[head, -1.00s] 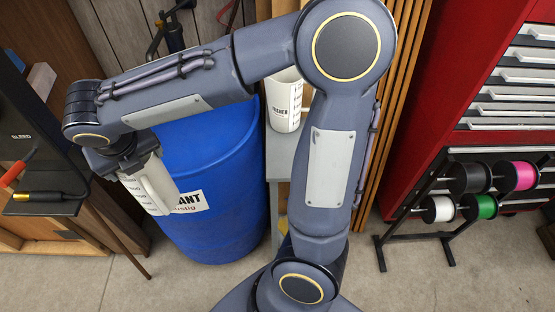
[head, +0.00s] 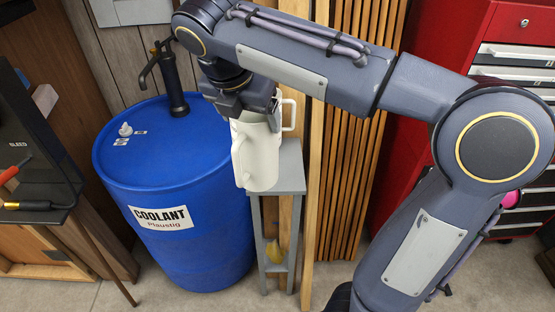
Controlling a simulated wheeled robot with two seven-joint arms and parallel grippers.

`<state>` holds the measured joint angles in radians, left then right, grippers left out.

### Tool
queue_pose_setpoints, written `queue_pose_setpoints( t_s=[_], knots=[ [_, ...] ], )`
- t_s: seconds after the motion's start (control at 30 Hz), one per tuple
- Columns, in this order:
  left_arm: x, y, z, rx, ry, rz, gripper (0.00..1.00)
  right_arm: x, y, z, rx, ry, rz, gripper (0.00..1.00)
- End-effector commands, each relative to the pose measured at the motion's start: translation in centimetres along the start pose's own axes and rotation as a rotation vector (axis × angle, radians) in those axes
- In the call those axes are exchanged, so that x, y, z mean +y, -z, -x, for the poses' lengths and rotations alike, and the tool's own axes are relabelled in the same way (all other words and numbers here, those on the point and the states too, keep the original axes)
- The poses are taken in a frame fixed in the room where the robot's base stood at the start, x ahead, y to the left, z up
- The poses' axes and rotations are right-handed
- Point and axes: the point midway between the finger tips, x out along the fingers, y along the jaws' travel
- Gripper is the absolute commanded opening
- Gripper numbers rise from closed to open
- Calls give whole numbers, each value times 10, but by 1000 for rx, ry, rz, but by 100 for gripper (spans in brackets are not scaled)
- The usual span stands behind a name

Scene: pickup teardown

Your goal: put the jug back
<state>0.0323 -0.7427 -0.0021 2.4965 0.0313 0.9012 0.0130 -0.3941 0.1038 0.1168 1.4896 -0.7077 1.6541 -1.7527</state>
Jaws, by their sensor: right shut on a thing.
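A white jug (head: 262,160) hangs upright from my right gripper (head: 246,108), which is shut on it near its top. The jug's handle is on its left side. It is in front of or over the grey stand (head: 290,175); I cannot tell whether its base touches the stand's top. A second white jug (head: 288,115) is mostly hidden behind the held jug and my gripper, with its handle showing at the right. My left gripper is not in view.
A blue coolant drum (head: 190,235) with a black pump (head: 173,80) stands left of the grey stand. Wooden slats (head: 345,170) rise close on the right, with a red tool cabinet (head: 425,35) beyond. A dark bench (head: 35,150) is at far left.

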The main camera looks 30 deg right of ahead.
Motion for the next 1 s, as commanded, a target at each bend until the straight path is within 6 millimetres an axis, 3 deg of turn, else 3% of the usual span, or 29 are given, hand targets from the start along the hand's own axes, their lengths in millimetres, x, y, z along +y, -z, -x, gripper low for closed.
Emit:
queue_pose_setpoints(
  t_s=[0.4, 0.6, 1.0],
  knots=[
    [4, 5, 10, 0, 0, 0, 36, 22, -64, -70, -2, 4, -2, 10],
    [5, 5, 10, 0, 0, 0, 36, 28, -74, -109, -2, 2, 0, 10],
    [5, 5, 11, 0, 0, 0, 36, 34, -78, -148, -2, 1, 2, 10]
  ],
)
